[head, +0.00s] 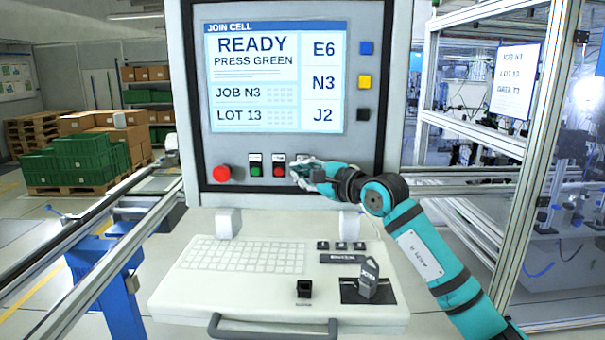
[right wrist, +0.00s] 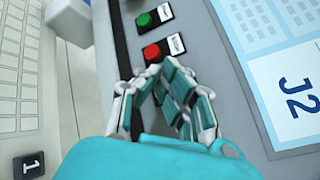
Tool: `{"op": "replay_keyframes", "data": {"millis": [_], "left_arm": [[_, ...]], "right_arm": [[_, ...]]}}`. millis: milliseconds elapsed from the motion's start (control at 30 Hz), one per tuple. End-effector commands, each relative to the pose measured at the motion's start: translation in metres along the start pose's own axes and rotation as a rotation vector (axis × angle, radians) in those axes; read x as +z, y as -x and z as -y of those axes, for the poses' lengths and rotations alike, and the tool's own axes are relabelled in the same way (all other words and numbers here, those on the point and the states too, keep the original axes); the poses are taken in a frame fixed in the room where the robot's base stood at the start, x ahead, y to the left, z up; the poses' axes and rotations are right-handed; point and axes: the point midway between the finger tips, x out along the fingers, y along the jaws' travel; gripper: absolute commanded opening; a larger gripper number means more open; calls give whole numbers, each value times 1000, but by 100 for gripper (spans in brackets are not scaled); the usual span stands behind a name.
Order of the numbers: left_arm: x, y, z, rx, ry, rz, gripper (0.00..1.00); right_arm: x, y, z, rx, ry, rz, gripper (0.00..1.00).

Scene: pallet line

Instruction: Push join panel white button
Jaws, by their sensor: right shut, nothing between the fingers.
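The join panel (head: 198,140) stands upright ahead, its screen (head: 275,75) reading "READY PRESS GREEN". Below the screen are a large red button (head: 222,173), a green button (head: 255,171) and a small red button (head: 279,171). The green (right wrist: 144,19) and small red (right wrist: 152,51) buttons also show in the right wrist view. My right gripper (head: 299,173) is shut and empty at the panel, just right of the small red button. It hides the spot there, and no white button is visible. I cannot tell whether the fingertips touch the panel. My left gripper is not in view.
A keyboard shelf (head: 190,293) with a front handle (head: 270,330) juts out below the panel. Rails run along the left, and a framed cell stands at the right. Green crates (head: 80,155) sit on a pallet behind.

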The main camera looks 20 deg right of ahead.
Motion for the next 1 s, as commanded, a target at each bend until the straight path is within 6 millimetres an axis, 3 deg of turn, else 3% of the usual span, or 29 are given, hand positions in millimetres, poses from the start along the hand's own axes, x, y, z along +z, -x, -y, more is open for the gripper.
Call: {"op": "replay_keyframes", "data": {"millis": [1000], "left_arm": [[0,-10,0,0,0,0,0]], "right_arm": [[8,13,-9,-1,0,-1,0]]}}
